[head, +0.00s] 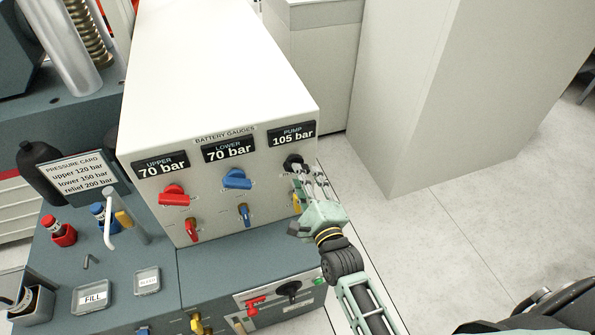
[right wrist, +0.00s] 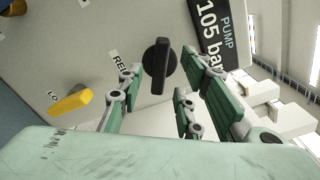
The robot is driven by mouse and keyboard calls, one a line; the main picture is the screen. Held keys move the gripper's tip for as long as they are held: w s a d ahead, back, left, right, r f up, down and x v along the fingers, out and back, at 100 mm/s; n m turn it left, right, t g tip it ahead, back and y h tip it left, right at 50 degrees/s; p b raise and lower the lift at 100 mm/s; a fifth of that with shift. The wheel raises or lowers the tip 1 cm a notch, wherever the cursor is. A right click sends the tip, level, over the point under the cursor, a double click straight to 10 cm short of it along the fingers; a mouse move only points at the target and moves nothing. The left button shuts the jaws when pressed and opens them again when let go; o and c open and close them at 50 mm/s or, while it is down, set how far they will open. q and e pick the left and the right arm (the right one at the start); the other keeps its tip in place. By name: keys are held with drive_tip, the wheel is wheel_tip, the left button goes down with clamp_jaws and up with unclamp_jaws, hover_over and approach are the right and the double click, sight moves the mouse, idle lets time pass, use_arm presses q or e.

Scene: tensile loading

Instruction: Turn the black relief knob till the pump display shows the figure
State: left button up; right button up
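The black relief knob (head: 292,162) sits on the right of the gauge panel's front, under the pump display (head: 292,133), which reads 105 bar. In the right wrist view the knob (right wrist: 158,66) has its bar nearly upright in the picture, beside a partly hidden label. My right gripper (head: 308,178) is in front of the knob, its green fingers spread to either side. The fingers look apart from the knob, though contact is hard to judge. The pressure card (head: 86,174) reads upper 120 bar, lower 150 bar, relief 200 bar. My left gripper is out of view.
A yellow lever (right wrist: 70,103) is close below the knob, near my fingers. The red knob (head: 174,195) and blue knob (head: 237,179) sit left under displays reading 70 bar. Trays and bottles stand on the bench at left. Floor (head: 450,225) is clear at right.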

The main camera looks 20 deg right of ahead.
drive_tip(key=shift+w, duration=1.5)
drive_tip(key=shift+a, duration=0.1)
drive_tip(key=shift+c, duration=0.5)
clamp_jaws()
